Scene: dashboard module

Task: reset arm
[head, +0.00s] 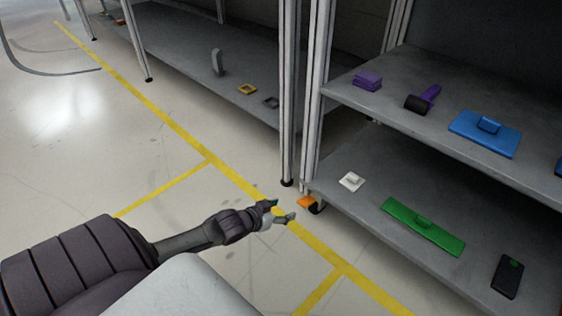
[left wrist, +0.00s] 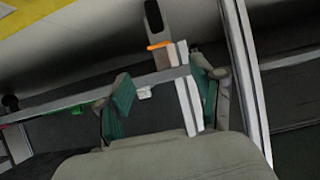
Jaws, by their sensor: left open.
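My left gripper (head: 281,211) reaches in from the left in the head view, over the floor in front of the shelf. Its jaws are open and nothing sits between them. In the left wrist view the two fingers (left wrist: 165,100) stand apart with green pads, and shelf parts show behind them. An orange piece (head: 307,202) lies at the foot of the shelf post, just right of the fingertips. My right gripper is not in view.
The right shelf unit's lower board (head: 345,205) holds a white part (head: 351,181), a green plate (head: 422,226) and a black part (head: 508,276). Its upper board holds purple parts (head: 367,81) and a blue plate (head: 485,133). Metal posts (head: 289,100) stand close ahead. Open floor with yellow lines (head: 190,143) lies left.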

